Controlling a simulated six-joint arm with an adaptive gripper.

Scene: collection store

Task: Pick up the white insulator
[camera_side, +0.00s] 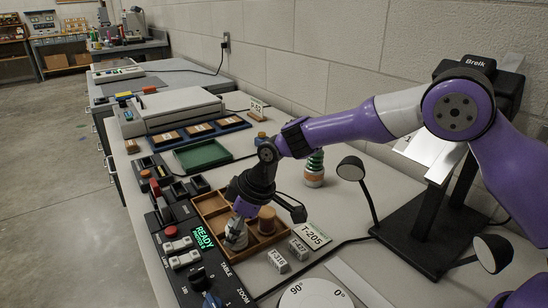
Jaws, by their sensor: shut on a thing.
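The white insulator (236,238) is a small pale, ribbed-looking piece at the near left part of a wooden compartment tray (284,243). My gripper (242,214) points down over it from above and is shut on it. The fingers cover its upper part. I cannot tell whether its base touches the tray floor.
A brown spool-like piece (267,220) stands in the tray close to the right of my gripper. Tag blocks, including T-205 (312,235), stand to the right. A control panel (190,258) borders the tray's left. A green, white and orange piece (314,170) stands behind.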

